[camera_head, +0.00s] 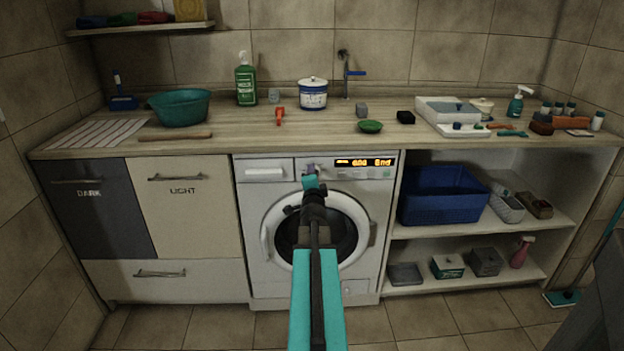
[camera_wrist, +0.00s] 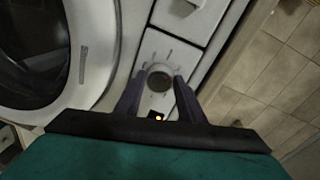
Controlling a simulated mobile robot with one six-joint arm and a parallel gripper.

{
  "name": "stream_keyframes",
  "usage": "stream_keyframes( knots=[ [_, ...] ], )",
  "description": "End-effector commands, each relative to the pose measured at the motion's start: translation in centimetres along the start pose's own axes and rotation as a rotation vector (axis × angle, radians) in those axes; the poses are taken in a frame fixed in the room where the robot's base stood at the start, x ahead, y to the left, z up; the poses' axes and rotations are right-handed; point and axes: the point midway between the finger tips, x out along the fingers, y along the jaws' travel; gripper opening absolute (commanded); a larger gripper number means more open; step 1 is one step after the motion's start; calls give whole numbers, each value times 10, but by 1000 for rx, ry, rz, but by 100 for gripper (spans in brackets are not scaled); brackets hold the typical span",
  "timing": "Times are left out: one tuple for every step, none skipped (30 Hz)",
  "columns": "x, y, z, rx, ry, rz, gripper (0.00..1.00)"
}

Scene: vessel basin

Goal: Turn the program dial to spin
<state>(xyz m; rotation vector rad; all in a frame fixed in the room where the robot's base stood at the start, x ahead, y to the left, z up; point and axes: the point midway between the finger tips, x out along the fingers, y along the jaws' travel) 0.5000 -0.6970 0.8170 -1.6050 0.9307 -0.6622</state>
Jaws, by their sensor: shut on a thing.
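The program dial (camera_wrist: 160,77) is a round grey knob on the white control panel, with short marks around it in the wrist view. My gripper (camera_wrist: 160,88) has one dark finger on each side of the dial and is shut on it. In the head view, my gripper (camera_head: 311,178) reaches the panel of the white washing machine (camera_head: 255,200) just left of the lit display (camera_head: 365,162), and it mostly hides the dial there. The display shows orange text that seems to end in "End". Which mark the dial points to cannot be read.
The round door (camera_head: 345,220) of the machine is closed below the panel. The detergent drawer (camera_head: 264,172) is at the panel's left. The wooden counter (camera_head: 235,135) above carries a teal basin (camera_head: 180,108), bottles and small items. Open shelves with a blue bin (camera_head: 440,200) stand to the right.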

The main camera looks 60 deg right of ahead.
Motion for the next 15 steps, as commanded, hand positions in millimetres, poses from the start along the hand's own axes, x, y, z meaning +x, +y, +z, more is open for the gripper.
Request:
stream_keyframes(
  knots=[
    [2,-2,-4,15,6,-5,13],
    [1,-2,-4,22,6,-5,13],
    [1,-3,-4,32,5,-5,13],
    [1,-3,-4,36,5,-5,13],
    [1,-3,-4,39,5,-5,13],
    [1,-3,-4,45,5,-5,13],
    [1,-3,-4,47,5,-5,13],
    [1,-3,-4,49,5,-5,13],
    [1,-3,-4,50,5,-5,13],
    [1,-3,-4,50,5,-5,13],
    [1,-3,-4,50,5,-5,13],
    [1,-3,-4,50,5,-5,13],
    [1,-3,-4,50,5,-5,13],
    [1,-3,-4,50,5,-5,13],
    [1,-3,-4,51,4,-5,13]
  ],
)
